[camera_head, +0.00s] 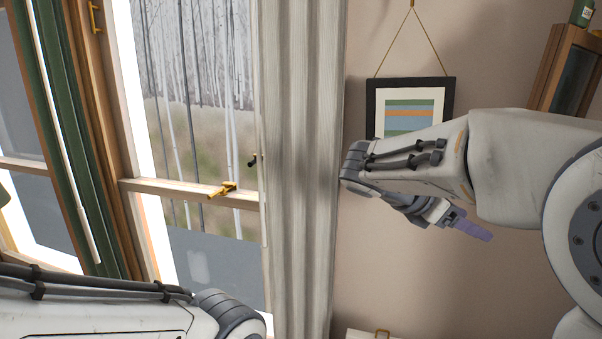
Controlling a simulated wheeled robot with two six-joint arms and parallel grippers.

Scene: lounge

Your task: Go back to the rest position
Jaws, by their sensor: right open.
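My right arm comes in from the right edge, raised in front of the wall and the framed picture. My right gripper (474,226) is at the end of its wrist, pointing right and slightly down, with a purple-grey fingertip showing. It is open and I see nothing in it. My left arm crosses the bottom left corner, and its wrist ends near the bottom edge. The left gripper is out of view.
A window (200,120) with a yellow latch (222,190) is at the left. A grey curtain (300,130) hangs beside it. A framed picture (372,105) hangs on the wall, partly behind my right arm. A wooden cabinet (547,70) with a green bottle (583,13) stands at the upper right.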

